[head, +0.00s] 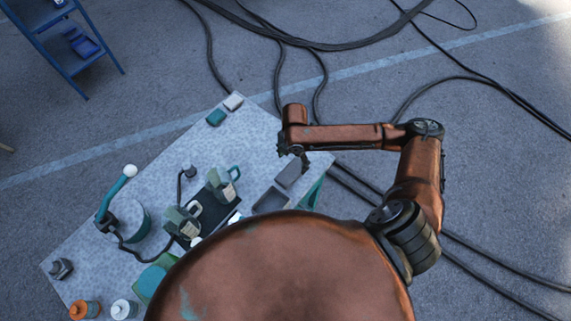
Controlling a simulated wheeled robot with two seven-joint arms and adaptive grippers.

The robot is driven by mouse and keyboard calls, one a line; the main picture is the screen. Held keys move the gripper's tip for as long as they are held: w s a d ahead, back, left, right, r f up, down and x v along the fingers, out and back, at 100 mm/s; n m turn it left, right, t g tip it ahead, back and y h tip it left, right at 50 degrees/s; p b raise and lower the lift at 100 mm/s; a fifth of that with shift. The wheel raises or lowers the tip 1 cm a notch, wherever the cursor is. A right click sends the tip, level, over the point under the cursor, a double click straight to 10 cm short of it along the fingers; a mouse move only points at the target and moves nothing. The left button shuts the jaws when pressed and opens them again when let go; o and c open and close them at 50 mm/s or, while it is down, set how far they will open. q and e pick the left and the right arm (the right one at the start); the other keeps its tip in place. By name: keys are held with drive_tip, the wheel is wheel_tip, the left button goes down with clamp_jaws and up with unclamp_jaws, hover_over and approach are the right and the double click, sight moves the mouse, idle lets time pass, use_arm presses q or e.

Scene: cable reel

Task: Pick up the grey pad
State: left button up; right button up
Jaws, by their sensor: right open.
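A small light-grey pad (233,101) lies at the far corner of the speckled table (150,190), touching or very near a teal pad (216,117). A darker grey flat block (290,173) lies near the table's right corner; I cannot tell which of the two grey pieces is the one named. My right gripper (303,160) is open, pointing down just above or beside the darker grey block. Its fingers are small and dark here, and contact cannot be made out. My left gripper is out of view.
A grey tray or box (271,201) sits beside the darker block. Two green-and-beige devices (222,184) stand on a black mat. A teal lamp-like arm (117,193), an orange-topped jar (83,309) and a white-topped jar (123,309) are at left. Black cables cross the floor.

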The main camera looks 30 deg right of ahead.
sight(292, 171)
drive_tip(key=shift+w+f, duration=0.2)
drive_tip(key=shift+f, duration=0.15)
drive_tip(key=f, duration=0.3)
drive_tip(key=shift+s+a+f, duration=0.15)
drive_tip(key=shift+s+f, duration=0.05)
wheel_tip(292, 171, down, 3)
drive_tip(key=shift+r, duration=0.2)
drive_tip(key=shift+f, duration=0.5)
drive_tip(key=c, duration=0.7)
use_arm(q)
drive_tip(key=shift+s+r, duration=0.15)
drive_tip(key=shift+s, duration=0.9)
use_arm(e)
drive_tip(key=c, duration=0.6)
